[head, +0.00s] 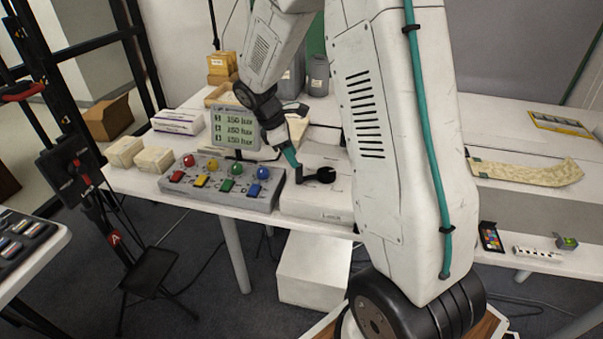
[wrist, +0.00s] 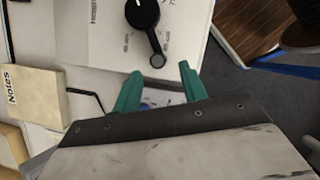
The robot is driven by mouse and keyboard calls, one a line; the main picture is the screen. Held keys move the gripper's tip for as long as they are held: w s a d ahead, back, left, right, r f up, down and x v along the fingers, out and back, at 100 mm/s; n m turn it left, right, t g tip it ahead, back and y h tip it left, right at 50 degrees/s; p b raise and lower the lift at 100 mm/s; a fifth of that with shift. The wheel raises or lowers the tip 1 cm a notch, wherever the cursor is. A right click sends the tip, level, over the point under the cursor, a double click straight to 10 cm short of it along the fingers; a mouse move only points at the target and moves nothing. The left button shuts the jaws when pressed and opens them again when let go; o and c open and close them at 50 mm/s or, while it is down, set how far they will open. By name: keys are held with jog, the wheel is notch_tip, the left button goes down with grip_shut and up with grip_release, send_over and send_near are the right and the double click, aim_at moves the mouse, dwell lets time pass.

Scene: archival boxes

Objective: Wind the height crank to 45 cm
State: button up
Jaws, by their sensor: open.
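The height crank (head: 320,175) is a black hub with a short arm and a round end knob, on the top of a white box (head: 316,207) at the table's front edge. In the wrist view, the crank (wrist: 144,14) is at the top, its arm pointing down the picture to the end knob. Small printed scale marks and partly cut-off lettering lie around it; I cannot read the setting surely. My gripper (head: 297,169), with teal fingers, is close beside the crank. In the wrist view, my gripper (wrist: 157,78) is open and empty, its tips just short of the end knob.
A grey control panel (head: 222,180) with coloured knobs and buttons stands left of the crank box, with a pressure display (head: 236,130) behind it. Pale boxes (head: 153,160) lie further left. A paper strip (head: 525,172) and a colour card (head: 490,237) lie on the right.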

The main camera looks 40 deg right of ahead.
aim_at(302, 178)
jog(key=x, duration=0.8)
jog(key=shift+f, duration=0.1)
grip_shut()
